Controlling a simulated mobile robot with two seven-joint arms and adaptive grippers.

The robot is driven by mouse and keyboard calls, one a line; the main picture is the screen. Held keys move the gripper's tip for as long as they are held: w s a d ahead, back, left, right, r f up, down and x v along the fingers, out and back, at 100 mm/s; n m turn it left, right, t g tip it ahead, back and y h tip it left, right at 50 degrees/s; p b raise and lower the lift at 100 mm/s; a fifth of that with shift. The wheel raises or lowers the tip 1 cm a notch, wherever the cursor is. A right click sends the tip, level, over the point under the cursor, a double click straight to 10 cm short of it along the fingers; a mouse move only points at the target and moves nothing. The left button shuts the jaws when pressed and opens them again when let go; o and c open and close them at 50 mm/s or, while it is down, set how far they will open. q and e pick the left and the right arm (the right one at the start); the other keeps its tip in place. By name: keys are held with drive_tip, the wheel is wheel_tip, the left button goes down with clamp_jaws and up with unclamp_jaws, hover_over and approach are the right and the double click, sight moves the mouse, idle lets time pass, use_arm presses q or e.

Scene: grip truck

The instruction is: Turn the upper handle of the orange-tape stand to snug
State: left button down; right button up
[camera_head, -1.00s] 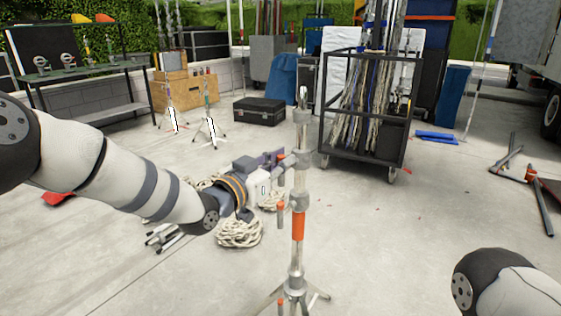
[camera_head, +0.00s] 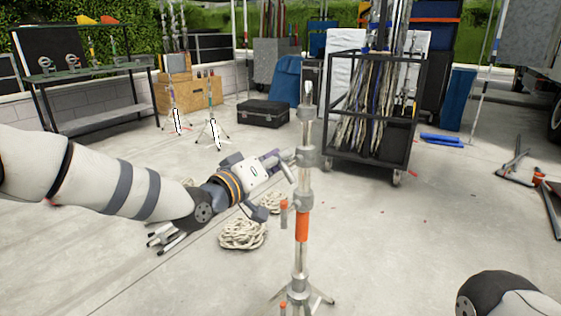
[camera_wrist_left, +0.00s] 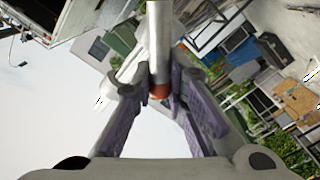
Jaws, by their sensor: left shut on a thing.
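The orange-tape stand (camera_head: 301,262) stands upright on its legs at centre in the head view, with an orange band (camera_head: 302,226) around its pole. A grey collar (camera_head: 306,157) sits above the band. My left gripper (camera_head: 283,158) reaches in from the left at that collar and is shut on the upper handle, which it mostly hides. In the left wrist view, the purple fingers of the left gripper (camera_wrist_left: 160,92) close around the orange tip of the upper handle (camera_wrist_left: 159,91). A lower handle (camera_head: 284,208) with an orange grip hangs beside the band. My right gripper is out of view.
A wheeled black cart (camera_head: 372,110) with cables stands behind to the right. Coiled rope (camera_head: 242,234) lies on the floor left of the stand. A black case (camera_head: 263,112) and two smaller stands are further back. Floor right of the stand is mostly clear.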

use_arm(q)
drive_tip(key=shift+w+a+f+n+b, duration=0.1)
drive_tip(key=shift+f+n+b, duration=0.2)
drive_tip(key=shift+n+b, duration=0.9)
drive_tip(key=shift+w+a+f+n+b, duration=0.1)
drive_tip(key=shift+f+n+b, duration=0.3)
drive_tip(key=shift+n, duration=1.55)
drive_tip(key=shift+w+a+f+n+b, duration=0.1)
drive_tip(key=shift+f+n+b, duration=0.15)
drive_tip(key=shift+n+b, duration=0.95)
use_arm(e)
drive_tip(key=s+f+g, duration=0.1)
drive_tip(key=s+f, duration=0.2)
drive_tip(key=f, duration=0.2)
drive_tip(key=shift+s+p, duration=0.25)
drive_tip(key=shift+p, duration=0.1)
use_arm(q)
drive_tip(key=shift+s+n, duration=0.1)
drive_tip(key=shift+n, duration=0.45)
drive_tip(key=c, duration=1.6)
unclamp_jaws()
drive_tip(key=v, duration=1.2)
drive_tip(key=shift+r, duration=0.1)
